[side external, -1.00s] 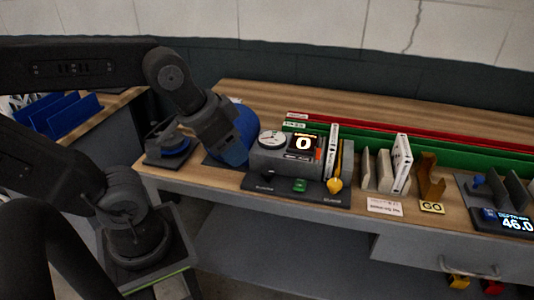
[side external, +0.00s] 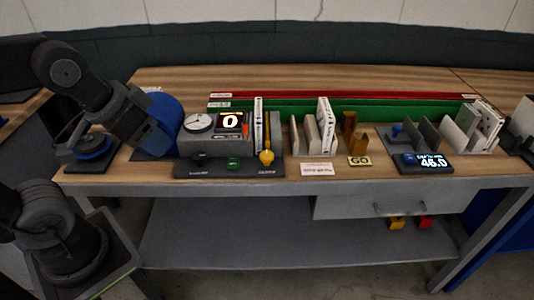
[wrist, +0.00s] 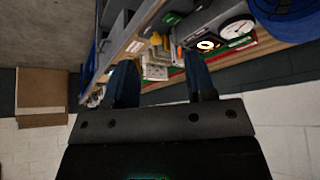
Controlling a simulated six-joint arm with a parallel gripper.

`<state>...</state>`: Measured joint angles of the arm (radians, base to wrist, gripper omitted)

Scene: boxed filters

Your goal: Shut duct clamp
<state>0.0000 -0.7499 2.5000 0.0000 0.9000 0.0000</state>
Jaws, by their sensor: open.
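The duct unit (side external: 215,147) is a grey housing on a dark base at the bench's front left. It carries a round white gauge (side external: 199,122), a display (side external: 231,121) reading 0 and a green button (side external: 233,163). A slim white boxed filter (side external: 258,125) stands upright at its right end, beside a lever with a yellow knob (side external: 267,157). I cannot tell the clamp's state. My gripper (side external: 150,142) is at the blue cylinder (side external: 165,115), left of the unit; contact is unclear. In the wrist view my gripper (wrist: 160,65) has its fingers apart with nothing between them.
Right of the unit stand a rack with a white box (side external: 326,126), a brown block (side external: 350,128) with a GO sign (side external: 360,161), and a depth display (side external: 422,163). Green (side external: 330,112) and red rails run along the back. A blue round part (side external: 92,148) sits at far left.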

